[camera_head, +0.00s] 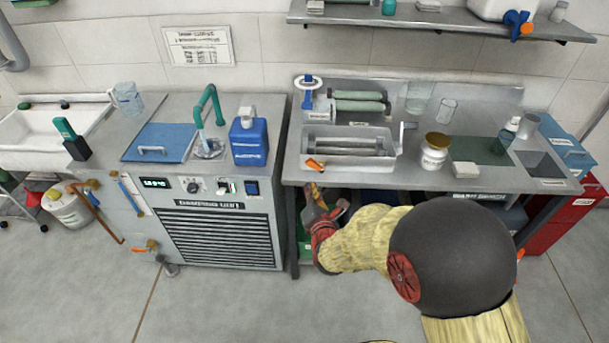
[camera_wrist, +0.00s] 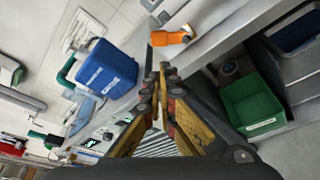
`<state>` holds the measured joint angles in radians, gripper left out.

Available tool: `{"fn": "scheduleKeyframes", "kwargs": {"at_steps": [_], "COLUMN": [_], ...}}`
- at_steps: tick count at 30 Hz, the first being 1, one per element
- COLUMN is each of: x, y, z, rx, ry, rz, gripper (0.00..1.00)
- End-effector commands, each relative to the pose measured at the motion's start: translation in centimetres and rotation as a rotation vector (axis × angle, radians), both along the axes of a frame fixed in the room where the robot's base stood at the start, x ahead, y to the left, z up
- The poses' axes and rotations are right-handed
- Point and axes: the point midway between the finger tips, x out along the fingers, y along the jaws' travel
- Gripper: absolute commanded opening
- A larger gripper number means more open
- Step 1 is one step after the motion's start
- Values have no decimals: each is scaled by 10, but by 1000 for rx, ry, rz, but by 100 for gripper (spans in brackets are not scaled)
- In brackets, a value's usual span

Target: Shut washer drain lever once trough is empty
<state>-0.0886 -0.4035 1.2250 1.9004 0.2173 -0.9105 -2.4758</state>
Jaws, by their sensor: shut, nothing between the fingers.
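The washer trough (camera_head: 335,160) is a grey metal basin on the right bench, with a roller-like bar inside. I cannot tell whether liquid is in it. The orange drain lever (camera_head: 315,164) is at its front left corner, and shows in the wrist view (camera_wrist: 170,38), lying across the bench edge. My gripper (camera_head: 312,188) is below and in front of the lever, near the bench's front edge. In the wrist view my fingertips (camera_wrist: 158,70) are together and empty, with a small apparent gap to the lever.
A blue jug (camera_head: 249,140) stands on the cooling unit (camera_head: 215,225) to the left. A white jar (camera_head: 434,155) stands right of the trough. A green bin (camera_wrist: 255,105) sits under the bench. The bench's front edge (camera_head: 400,184) is close to my gripper.

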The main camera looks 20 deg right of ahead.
Motion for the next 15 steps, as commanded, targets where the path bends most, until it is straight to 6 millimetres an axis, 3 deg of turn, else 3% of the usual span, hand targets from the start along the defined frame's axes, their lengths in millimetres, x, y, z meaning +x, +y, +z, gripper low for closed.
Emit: {"fn": "scheduleKeyframes", "kwargs": {"at_steps": [11,15], "x": [1,10], "y": [0,-1], "z": [-1,-4], "rx": [-9,-8], "ry": [3,4], "rz": [3,2], "gripper": [0,0]}}
